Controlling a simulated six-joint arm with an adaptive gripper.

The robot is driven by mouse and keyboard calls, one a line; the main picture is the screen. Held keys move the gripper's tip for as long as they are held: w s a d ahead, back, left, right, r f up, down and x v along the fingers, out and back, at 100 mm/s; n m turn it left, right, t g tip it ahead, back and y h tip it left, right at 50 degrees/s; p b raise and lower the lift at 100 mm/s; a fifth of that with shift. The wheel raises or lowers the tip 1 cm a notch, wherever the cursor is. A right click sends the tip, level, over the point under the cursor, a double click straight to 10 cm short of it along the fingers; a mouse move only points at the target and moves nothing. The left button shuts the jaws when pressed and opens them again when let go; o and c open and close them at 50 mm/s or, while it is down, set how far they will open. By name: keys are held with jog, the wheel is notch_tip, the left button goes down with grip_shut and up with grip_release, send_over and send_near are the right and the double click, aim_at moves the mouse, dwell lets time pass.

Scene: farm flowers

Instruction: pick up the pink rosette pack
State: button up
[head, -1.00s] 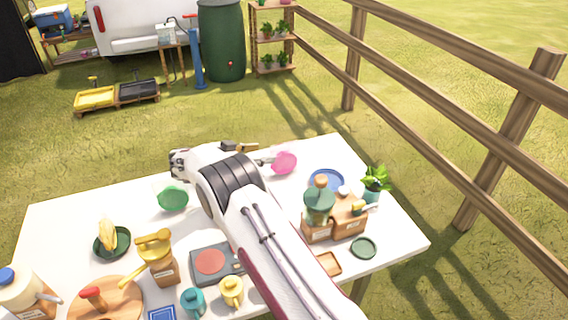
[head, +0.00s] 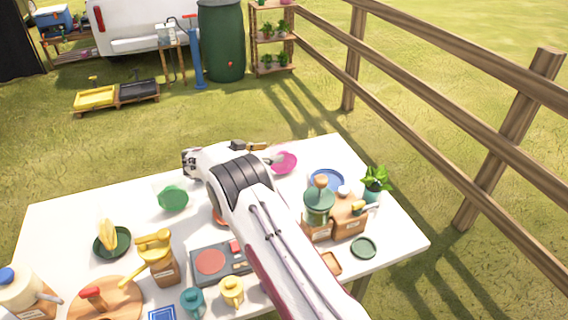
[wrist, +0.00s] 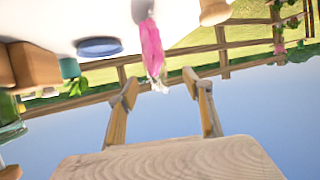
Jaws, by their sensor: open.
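The pink rosette pack (head: 285,164) lies near the back edge of the white table, partly covered by the end of my arm in the head view. In the wrist view the pink pack (wrist: 152,47) shows ahead as a narrow pink shape with a clear, ragged end. My gripper (wrist: 160,80) has its two fingers spread apart, with nothing between them. The pack lies beyond the fingertips, between their lines. In the head view my arm hides most of the gripper, so the exact gap to the pack cannot be told.
A blue plate (head: 327,179), a green-topped grinder (head: 319,207) and a potted plant (head: 376,180) stand to the right of the pack. A green pack (head: 173,198) lies left of my arm. A scale (head: 222,262) is in front. A wooden fence (head: 440,130) runs behind.

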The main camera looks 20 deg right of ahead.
aim_at(282, 151)
jog(key=shift+s+x, duration=0.15)
jog(key=shift+x, duration=0.95)
jog(key=shift+s+x, duration=0.1)
jog(key=shift+x, duration=1)
jog(key=shift+d, duration=0.1)
jog(key=c, duration=1.3)
